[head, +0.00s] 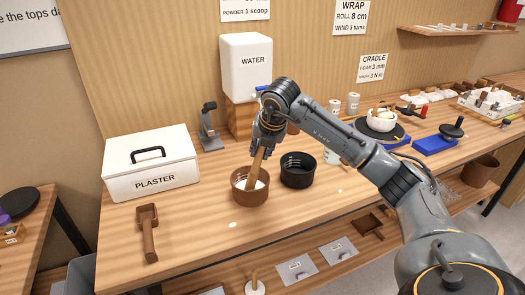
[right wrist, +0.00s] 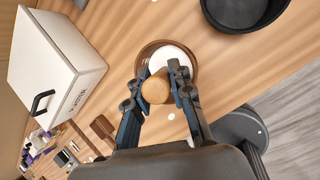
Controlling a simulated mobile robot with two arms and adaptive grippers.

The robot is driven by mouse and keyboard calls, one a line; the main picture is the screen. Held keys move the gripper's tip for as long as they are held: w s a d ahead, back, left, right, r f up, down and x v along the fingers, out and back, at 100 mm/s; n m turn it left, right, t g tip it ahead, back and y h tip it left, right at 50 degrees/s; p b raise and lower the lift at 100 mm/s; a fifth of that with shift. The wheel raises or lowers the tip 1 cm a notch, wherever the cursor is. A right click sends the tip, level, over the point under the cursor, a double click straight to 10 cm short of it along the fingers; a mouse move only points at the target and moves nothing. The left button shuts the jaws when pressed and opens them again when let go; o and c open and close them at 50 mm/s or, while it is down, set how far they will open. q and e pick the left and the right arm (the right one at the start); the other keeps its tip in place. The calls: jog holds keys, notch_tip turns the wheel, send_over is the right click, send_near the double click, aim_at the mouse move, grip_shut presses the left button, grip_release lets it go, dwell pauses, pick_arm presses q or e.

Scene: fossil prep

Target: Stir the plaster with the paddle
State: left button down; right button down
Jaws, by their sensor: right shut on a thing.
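My right gripper (head: 265,146) is shut on the wooden paddle (head: 257,168) and holds it tilted, its lower end inside a brown bowl (head: 238,190). White plaster (head: 260,185) shows in the bowl around the paddle; the paddle's lower tip is hidden. In the right wrist view the paddle's round end (right wrist: 155,90) sits between the fingers (right wrist: 163,82), with the brown bowl (right wrist: 139,61) and white plaster (right wrist: 172,57) beyond it. My left gripper is not in view.
A black bowl (head: 298,177) stands close right of the brown bowl. The white plaster box (head: 150,170), a brown scoop (head: 148,228) and a grey stand (head: 209,128) are to the left. A white water tank (head: 246,68) stands behind. The front bench edge is clear.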

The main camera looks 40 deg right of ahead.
jog(key=shift+s+d, duration=0.15)
jog(key=shift+s, duration=0.2)
jog(key=shift+w, duration=0.1)
jog(key=shift+r, duration=0.15)
jog(key=shift+r+p, duration=3.3)
jog(key=shift+r, duration=1.35)
jog(key=shift+f, duration=0.1)
